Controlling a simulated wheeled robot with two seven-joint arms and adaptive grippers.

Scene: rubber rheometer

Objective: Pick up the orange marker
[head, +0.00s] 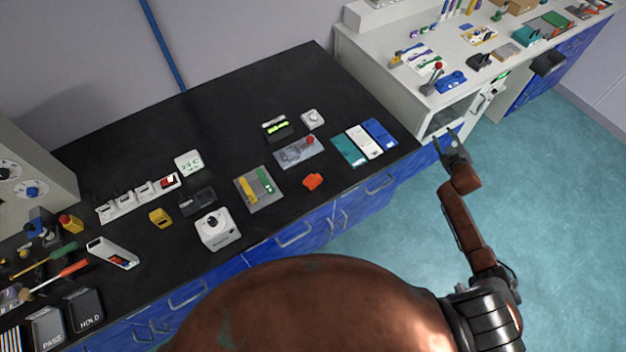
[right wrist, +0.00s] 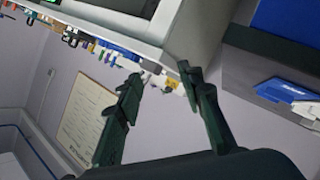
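A small orange object (head: 313,181), which looks like the orange marker, lies on the black bench top near its front edge, below a grey plate with a red knob. Its exact shape is too small to tell. My right gripper (head: 453,143) is off the bench's right end, well to the right of the orange object and apart from it. In the right wrist view its two fingers (right wrist: 160,74) are spread with nothing between them, and the orange object does not show there. My left gripper is not in view.
The black bench (head: 225,105) has free room at the back. Near the orange object are a tray with yellow and green pieces (head: 258,188), the grey plate (head: 299,151) and blue, white and teal boxes (head: 364,141). A white bench (head: 400,78) with several items stands at right.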

